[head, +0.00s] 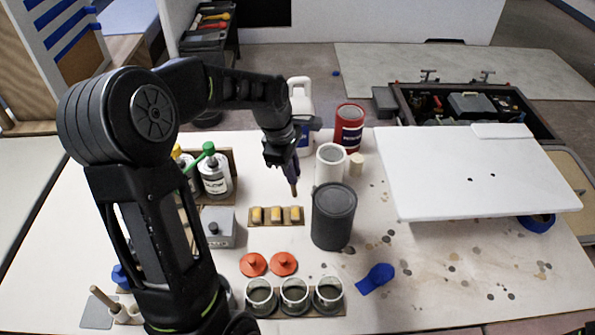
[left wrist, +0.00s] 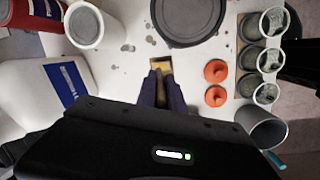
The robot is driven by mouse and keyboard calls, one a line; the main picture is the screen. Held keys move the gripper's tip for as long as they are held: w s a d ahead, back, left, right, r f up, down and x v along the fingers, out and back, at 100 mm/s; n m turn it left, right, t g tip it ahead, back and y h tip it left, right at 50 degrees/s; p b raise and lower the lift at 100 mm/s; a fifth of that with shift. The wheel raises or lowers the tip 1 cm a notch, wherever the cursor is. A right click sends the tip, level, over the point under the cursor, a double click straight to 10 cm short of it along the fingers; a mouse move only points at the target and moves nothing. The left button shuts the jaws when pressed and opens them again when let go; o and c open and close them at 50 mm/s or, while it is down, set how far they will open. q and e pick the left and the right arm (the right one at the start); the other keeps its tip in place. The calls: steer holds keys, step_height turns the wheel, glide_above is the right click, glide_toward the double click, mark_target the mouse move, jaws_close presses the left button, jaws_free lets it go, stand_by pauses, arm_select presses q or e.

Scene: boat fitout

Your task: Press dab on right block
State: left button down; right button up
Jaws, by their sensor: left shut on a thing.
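Three yellow blocks sit in a row on a brown strip (head: 253,223) on the white table: a left block (head: 257,215), a middle block (head: 276,215) and a right block (head: 295,214). My left gripper (head: 293,176) points down above and slightly behind the right block. It is shut on a thin brownish piece (head: 295,189), which I take to be the dab; its tip appears apart from the block. In the left wrist view, the fingers (left wrist: 161,82) close together and one yellow block (left wrist: 160,63) shows just past them; they hide the rest of the row. My right gripper is not in view.
A dark grey can (head: 333,215) stands right of the strip, close to it. A white cylinder (head: 330,164) and red can (head: 350,127) stand behind. Two orange lids (head: 284,263) and several glass jars (head: 294,296) are in front. A grey box (head: 218,228) is left.

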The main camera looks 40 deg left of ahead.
mark_target(293, 186)
arm_select(q)
steer(key=shift+d, duration=0.1)
stand_by(0.3)
steer(key=shift+s+a+b+x, duration=0.1)
steer(key=shift+s+b+x, duration=0.05)
steer(key=shift+b+x, duration=0.7)
steer(key=shift+s+a+b+x, duration=0.2)
steer(key=shift+b+x, duration=0.45)
steer(key=shift+x, duration=0.4)
steer(key=shift+s+a+b+x, duration=0.1)
steer(key=shift+s+b+x, duration=0.05)
steer(key=shift+b+x, duration=0.75)
steer(key=shift+b+x, duration=0.3)
steer(key=shift+x, duration=0.6)
steer(key=shift+s, duration=0.2)
steer(key=shift+w+d+p+v, duration=0.15)
steer(key=shift+w+p+v, duration=0.1)
steer(key=shift+p+v, duration=0.8)
steer(key=shift+w+d+p+v, duration=0.2)
steer(key=shift+p+v, duration=0.5)
steer(key=shift+v, duration=0.55)
steer(key=shift+w+d+p+v, duration=0.1)
steer(key=shift+w+p+v, duration=0.15)
steer(key=shift+p+v, duration=0.8)
steer(key=shift+a+r, duration=0.1)
steer(key=shift+r, duration=0.2)
